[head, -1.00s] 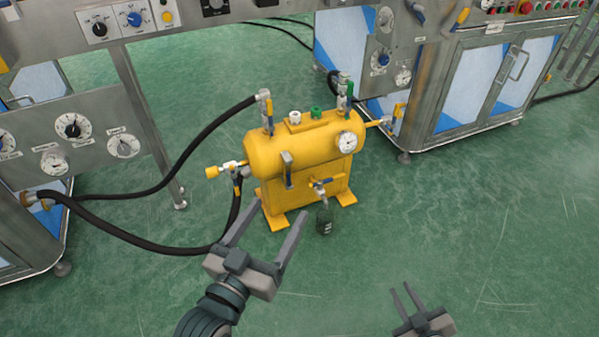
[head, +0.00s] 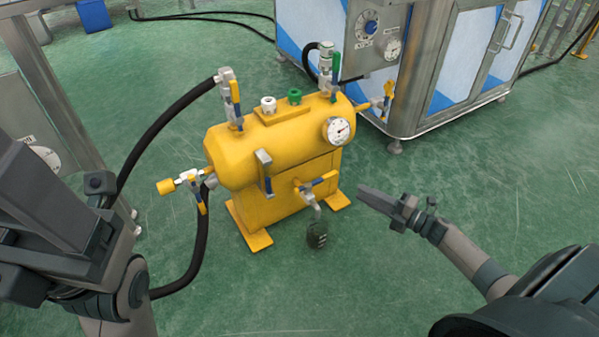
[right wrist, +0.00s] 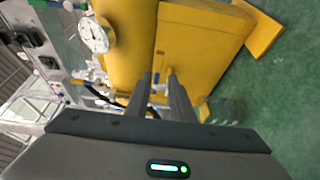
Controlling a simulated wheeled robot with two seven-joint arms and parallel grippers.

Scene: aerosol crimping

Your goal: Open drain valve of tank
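The yellow tank (head: 265,150) stands on feet on the floor. Nothing is clearly held. My left arm fills the lower left of the head view; its fingers do not show.
A black hose (head: 165,130) arches from a top valve to the left, and another hangs at the tank's left end. A steel cabinet (head: 455,75) stands behind right. A gauge (head: 339,130) sits above the drain valve.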

